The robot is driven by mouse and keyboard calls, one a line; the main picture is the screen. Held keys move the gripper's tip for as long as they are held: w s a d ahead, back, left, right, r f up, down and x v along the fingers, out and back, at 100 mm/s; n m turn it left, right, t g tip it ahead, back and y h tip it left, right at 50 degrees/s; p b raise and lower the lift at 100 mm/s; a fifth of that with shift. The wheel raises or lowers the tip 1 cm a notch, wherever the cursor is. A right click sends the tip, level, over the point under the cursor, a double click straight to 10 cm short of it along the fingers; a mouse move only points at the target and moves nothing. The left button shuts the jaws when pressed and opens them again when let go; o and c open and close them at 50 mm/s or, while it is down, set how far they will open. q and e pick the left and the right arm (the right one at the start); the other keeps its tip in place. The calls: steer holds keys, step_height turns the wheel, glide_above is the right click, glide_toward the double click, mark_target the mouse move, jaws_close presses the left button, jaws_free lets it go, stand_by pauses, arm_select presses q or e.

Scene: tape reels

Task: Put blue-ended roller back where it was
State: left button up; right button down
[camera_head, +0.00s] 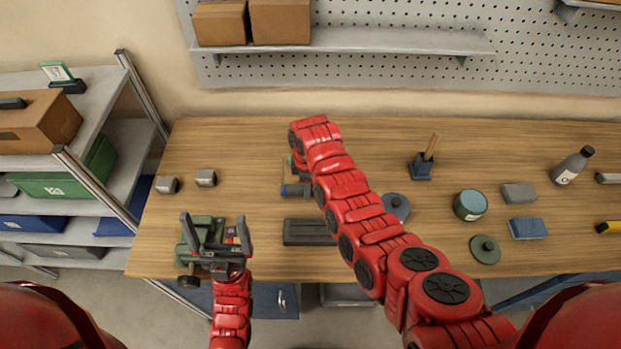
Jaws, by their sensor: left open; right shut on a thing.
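Red and dark parts show between the fingers.
Two small grey blocks (206,177) sit at the back left. A dark flat tray (305,232) lies centre front. To the right are a blue-grey disc (396,207), a tape roll (470,204), a brush holder (421,168), a green disc (485,249) and a bottle (572,166).

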steer(key=w+b, duration=0.1)
steer(key=b, duration=0.2)
steer(key=w+f+b, duration=0.1)
steer(key=w+b, duration=0.1)
steer(key=b, duration=0.2)
steer(key=w+d+b, duration=0.1)
steer(key=w+b, duration=0.1)
steer(key=b, duration=0.1)
steer(key=shift+w+f+b, duration=0.2)
steer(key=shift+b, duration=0.15)
steer(key=shift+w+r+b, duration=0.1)
steer(key=shift+r+b, duration=0.2)
steer(key=shift+b, duration=0.05)
steer(key=b, duration=0.3)
steer(key=shift+w+f, duration=0.2)
steer(key=shift+w, duration=0.05)
step_height(320, 180, down, 3)
steer(key=shift+f+b, duration=0.1)
steer(key=shift+b, duration=1.15)
